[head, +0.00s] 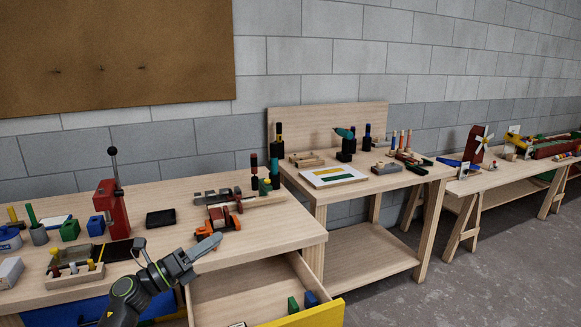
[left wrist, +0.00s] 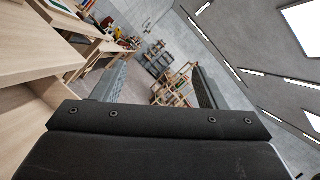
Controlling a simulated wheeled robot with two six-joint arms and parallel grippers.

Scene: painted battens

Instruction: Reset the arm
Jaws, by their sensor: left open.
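My left arm comes in from the bottom left in the head view. Its gripper (head: 186,252) is over the front part of the left workbench (head: 285,232), above the back left of an open drawer (head: 235,292). In the left wrist view its two fingers stand wide apart with nothing between them (left wrist: 157,72). My right gripper is not seen in either view.
The yellow-fronted drawer (head: 305,316) juts out, with small green (head: 293,304) and blue (head: 311,298) blocks inside. A red lever press (head: 112,208) and an orange-and-black tool (head: 218,219) stand close behind the gripper. Bare floor (head: 480,270) lies to the right.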

